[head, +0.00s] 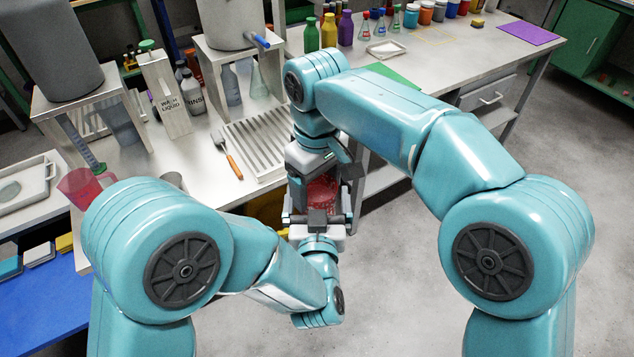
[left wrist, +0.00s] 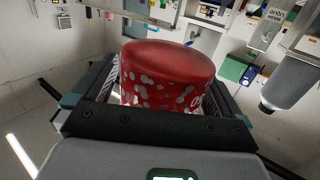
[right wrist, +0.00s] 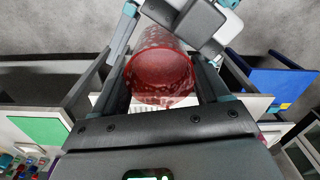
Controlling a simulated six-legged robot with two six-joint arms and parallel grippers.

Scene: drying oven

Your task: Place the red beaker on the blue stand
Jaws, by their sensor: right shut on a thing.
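The red beaker (head: 322,192) is between my two grippers, in front of the bench edge. My right gripper (head: 320,172) is shut on it from above. In the right wrist view, the round red end of the beaker (right wrist: 160,72) sits between the fingers. My left gripper (head: 318,214) is below the beaker. In the left wrist view, its fingers stand on both sides of the beaker (left wrist: 165,75), with gaps showing, so it looks open around it. The fingers partly hide the beaker in the head view. I cannot pick out a blue stand for certain.
A pink-red jug (head: 82,188) stands at the bench's left. A grey drying rack (head: 262,142) and an orange-handled tool (head: 228,155) lie on the bench (head: 215,190). A blue surface (head: 50,312) is at lower left. Open floor (head: 410,290) lies below the arms.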

